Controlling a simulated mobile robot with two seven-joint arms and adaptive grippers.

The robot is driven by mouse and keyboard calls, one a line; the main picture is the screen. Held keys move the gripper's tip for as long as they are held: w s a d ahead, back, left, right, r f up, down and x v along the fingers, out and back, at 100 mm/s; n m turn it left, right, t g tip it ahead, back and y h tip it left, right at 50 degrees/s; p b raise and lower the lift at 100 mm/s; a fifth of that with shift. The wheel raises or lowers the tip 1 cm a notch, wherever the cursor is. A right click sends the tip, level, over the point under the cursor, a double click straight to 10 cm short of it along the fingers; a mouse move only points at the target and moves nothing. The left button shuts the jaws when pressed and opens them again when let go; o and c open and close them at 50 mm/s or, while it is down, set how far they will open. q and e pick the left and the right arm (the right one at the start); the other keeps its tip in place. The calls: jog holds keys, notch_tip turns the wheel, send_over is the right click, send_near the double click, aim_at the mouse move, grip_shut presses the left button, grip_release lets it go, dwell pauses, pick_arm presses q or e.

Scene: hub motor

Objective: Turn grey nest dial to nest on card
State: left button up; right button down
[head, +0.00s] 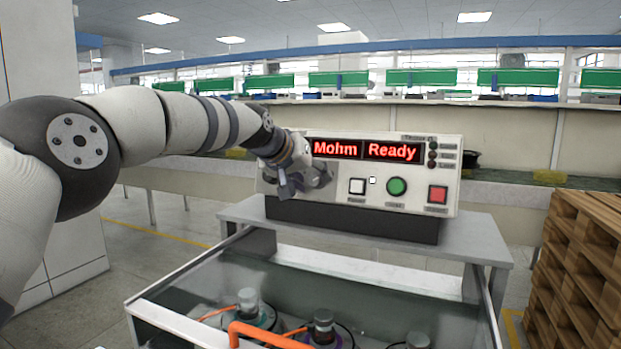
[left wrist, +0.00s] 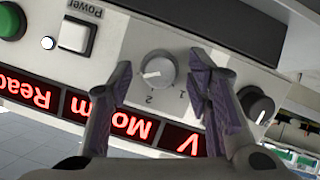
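The grey dial (left wrist: 157,70) is on the front panel of the light tester box (head: 346,216). In the left wrist view, which shows the panel turned over, the numbers 1 and 2 are printed beside it. Its pale pointer mark seems to point to the picture's left, not straight at either number. My left gripper (left wrist: 163,84) is open, with one finger on each side of the dial; contact is not clear. In the head view the left gripper (head: 304,184) covers the panel's left part and hides the dial. No card is readable in these frames. My right gripper is not in view.
A black knob (left wrist: 257,103) sits close beside one finger. Red displays (head: 365,150) read "Mohm" and "Ready". A white button (head: 357,186), green button (head: 396,186) and red button (head: 437,194) are to the right. A glass-sided fixture (head: 370,285) with motor parts stands in front.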

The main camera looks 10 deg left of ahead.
pick_arm(q)
jog(key=v, duration=1.2)
